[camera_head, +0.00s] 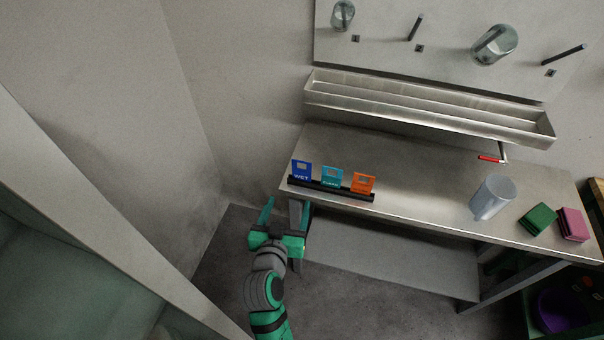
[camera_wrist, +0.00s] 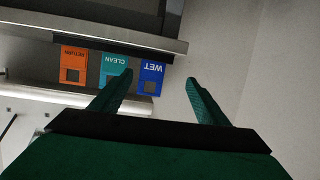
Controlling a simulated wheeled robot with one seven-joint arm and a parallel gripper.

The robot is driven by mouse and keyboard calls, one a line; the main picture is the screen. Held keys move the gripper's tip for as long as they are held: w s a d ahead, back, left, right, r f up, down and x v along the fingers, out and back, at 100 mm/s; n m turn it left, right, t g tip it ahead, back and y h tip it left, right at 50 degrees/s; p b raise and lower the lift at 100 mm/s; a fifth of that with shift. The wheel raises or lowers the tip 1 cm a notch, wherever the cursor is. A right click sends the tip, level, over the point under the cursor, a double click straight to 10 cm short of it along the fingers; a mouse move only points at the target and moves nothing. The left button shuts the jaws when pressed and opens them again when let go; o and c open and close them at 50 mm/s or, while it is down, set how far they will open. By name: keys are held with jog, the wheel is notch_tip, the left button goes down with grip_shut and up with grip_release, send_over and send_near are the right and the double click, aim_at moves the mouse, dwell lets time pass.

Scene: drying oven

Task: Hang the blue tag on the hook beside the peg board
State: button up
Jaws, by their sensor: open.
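The blue tag (camera_head: 301,171), marked WET, stands upright at the left end of a black holder (camera_head: 344,193) on the steel bench. It also shows in the wrist view (camera_wrist: 152,78), upside down. My gripper (camera_head: 285,212) is open and empty at the bench's left front edge, just in front of the blue tag. In the wrist view the gripper (camera_wrist: 159,77) has its fingertips on either side of the blue tag's image, apart from it as far as I can tell. The peg board (camera_head: 455,45) is on the back wall. A bent metal piece with a red end (camera_head: 491,158) may be the hook.
A teal tag (camera_head: 332,178) and an orange tag (camera_head: 362,183) share the holder. A steel trough (camera_head: 430,108) runs below the peg board. The bench middle is clear.

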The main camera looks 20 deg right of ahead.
aim_at(302, 171)
jog(key=shift+m+g+h, duration=0.3)
jog(key=shift+m+h, duration=0.4)
jog(key=shift+m, duration=0.1)
jog(key=w+d, duration=0.1)
jog(key=w, duration=0.1)
jog(key=w+d+r, duration=0.1)
jog(key=w+d, duration=0.3)
jog(key=shift+w+r, duration=0.3)
jog(key=shift+x, duration=2.65)
jog(key=shift+w+a, duration=0.15)
jog(key=c, duration=1.1)
